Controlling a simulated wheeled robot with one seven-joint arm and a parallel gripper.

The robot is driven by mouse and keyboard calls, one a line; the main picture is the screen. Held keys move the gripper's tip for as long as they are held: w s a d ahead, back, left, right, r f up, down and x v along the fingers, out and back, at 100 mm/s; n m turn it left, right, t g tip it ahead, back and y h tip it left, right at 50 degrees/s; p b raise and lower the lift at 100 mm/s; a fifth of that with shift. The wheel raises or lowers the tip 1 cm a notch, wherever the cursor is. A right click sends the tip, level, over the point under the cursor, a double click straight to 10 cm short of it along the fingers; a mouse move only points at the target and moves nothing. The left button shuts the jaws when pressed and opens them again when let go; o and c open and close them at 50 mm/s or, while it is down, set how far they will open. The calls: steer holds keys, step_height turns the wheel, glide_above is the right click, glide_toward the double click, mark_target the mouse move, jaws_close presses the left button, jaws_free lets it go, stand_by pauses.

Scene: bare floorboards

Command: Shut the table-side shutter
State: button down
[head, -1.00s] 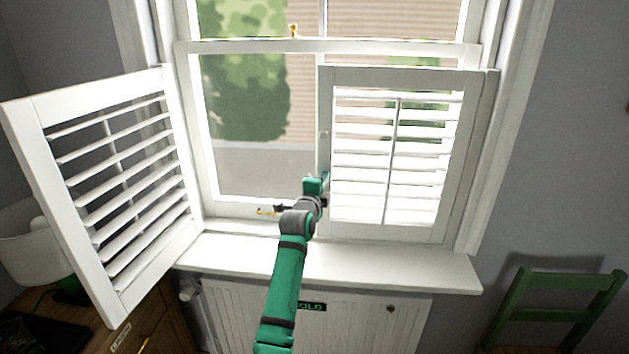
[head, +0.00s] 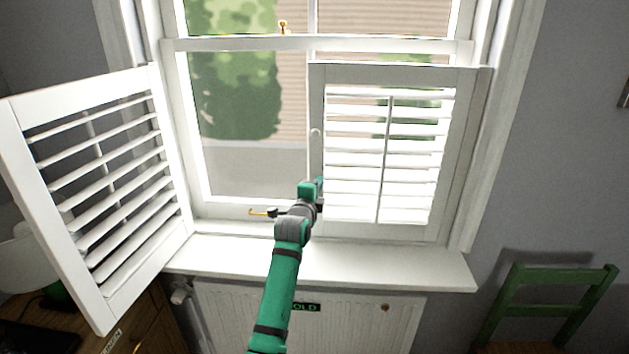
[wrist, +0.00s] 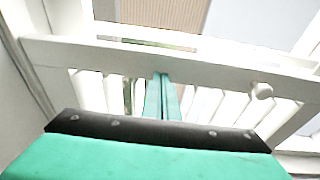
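The table-side shutter (head: 98,309) is the left one, a white louvred panel by the wooden table. It stands swung open into the room, away from the left half of the window. The other shutter (head: 318,95) lies across the right half of the window. It has a small round knob (head: 315,132) on its left stile, which also shows in the wrist view (wrist: 262,90). My gripper (head: 319,184) is at that stile, below the knob. In the wrist view my gripper (wrist: 162,80) has its teal fingers together with nothing visible between them. Whether they touch the shutter is unclear.
A wooden table (head: 160,325) with a pale lampshade (head: 22,258) stands at lower left, partly behind the open shutter. The white sill (head: 330,265) runs above a radiator (head: 240,315). A brass window latch (head: 262,212) is left of my wrist. A green chair (head: 560,275) stands at right.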

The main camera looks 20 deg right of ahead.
steer(key=s+a+r, duration=0.1)
steer(key=a+r, duration=0.1)
steer(key=a, duration=1)
steer(key=s+a+f+n+t+y, duration=0.1)
steer(key=s+f+n, duration=0.45)
steer(key=f, duration=0.35)
steer(key=s+a+f+n+t+y, duration=0.1)
steer(key=s+f+n, duration=0.4)
steer(key=f, duration=0.5)
steer(key=s+a+f+n+t+y, duration=0.1)
steer(key=s+a+f+n+y, duration=0.2)
steer(key=s+f, duration=0.45)
steer(key=s+a+f+n+y, duration=0.1)
steer(key=s+a+f+n, duration=0.3)
steer(key=s, duration=0.7)
steer(key=s+a+f+n+y, duration=0.2)
steer(key=s+a+f+n, duration=0.1)
steer(key=s, duration=0.7)
steer(key=s+a+f+n+y, duration=0.1)
steer(key=s+a+f+n, duration=0.15)
steer(key=s, duration=0.75)
steer(key=s+a+r+n, duration=0.1)
steer(key=s+a+r, duration=0.2)
steer(key=s, duration=0.6)
steer(key=s+a+r+n+g+y, duration=0.1)
steer(key=s+a+r, duration=0.3)
steer(key=s, duration=0.5)
steer(key=shift+s+a+n+g+y, duration=0.3)
steer(key=shift+a+n, duration=0.1)
steer(key=shift+a, duration=0.1)
